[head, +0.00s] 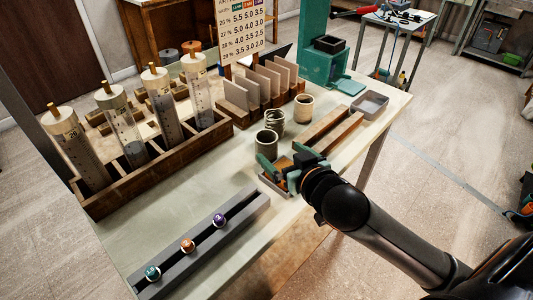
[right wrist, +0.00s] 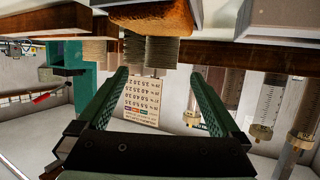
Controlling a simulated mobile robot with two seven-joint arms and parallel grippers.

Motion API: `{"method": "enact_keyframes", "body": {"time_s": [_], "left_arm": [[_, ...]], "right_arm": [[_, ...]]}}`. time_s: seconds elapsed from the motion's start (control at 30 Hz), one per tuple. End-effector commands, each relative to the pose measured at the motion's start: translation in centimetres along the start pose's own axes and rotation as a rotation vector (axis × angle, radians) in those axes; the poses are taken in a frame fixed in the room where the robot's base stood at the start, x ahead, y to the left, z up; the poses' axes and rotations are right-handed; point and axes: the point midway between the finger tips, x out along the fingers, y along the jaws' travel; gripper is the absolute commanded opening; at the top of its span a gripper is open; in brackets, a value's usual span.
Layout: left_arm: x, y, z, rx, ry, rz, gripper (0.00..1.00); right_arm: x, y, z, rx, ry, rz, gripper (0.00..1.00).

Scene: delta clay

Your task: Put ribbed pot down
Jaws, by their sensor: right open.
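Three small pots stand upright on the worktable in the head view: a grey-green pot (head: 267,144), a pot with bold light and dark rings (head: 275,121) and a beige pot (head: 303,107). I cannot tell for sure which is the ribbed pot; in the right wrist view the nearest grey pot (right wrist: 162,50) shows fine ribs. My right gripper (head: 283,158) is open and empty beside the grey-green pot, low over a small grey tray (head: 272,186). In the upside-down right wrist view, the pots are beyond its fingertips. My left gripper is out of view.
Left of the pots is a wooden rack (head: 155,174) with tall cylinders. A grey holder (head: 205,240) with coloured dots lies in front. Tile slats (head: 262,85), a wooden block (head: 325,128) and a grey dish (head: 370,105) are near. The tabletop left of the tray is clear.

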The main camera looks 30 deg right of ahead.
Motion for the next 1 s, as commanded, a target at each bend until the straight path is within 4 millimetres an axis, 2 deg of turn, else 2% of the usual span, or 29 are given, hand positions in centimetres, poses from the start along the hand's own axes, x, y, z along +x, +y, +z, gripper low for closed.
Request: {"method": "enact_keyframes", "body": {"time_s": [0.1, 0.37, 0.7, 1.0], "left_arm": [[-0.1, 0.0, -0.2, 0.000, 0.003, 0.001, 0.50], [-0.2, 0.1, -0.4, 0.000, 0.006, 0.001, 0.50], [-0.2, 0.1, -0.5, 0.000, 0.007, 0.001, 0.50], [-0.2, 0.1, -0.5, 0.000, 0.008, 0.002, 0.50]], "right_arm": [[1.6, 0.0, -0.1, 0.000, 0.001, 0.000, 1.00], [3.2, -0.1, -0.1, -0.001, 0.001, 0.000, 1.00], [7.2, -0.2, 0.1, -0.001, 0.002, 0.000, 1.00], [7.5, -0.3, 0.1, 0.000, 0.001, -0.001, 1.00]]}}
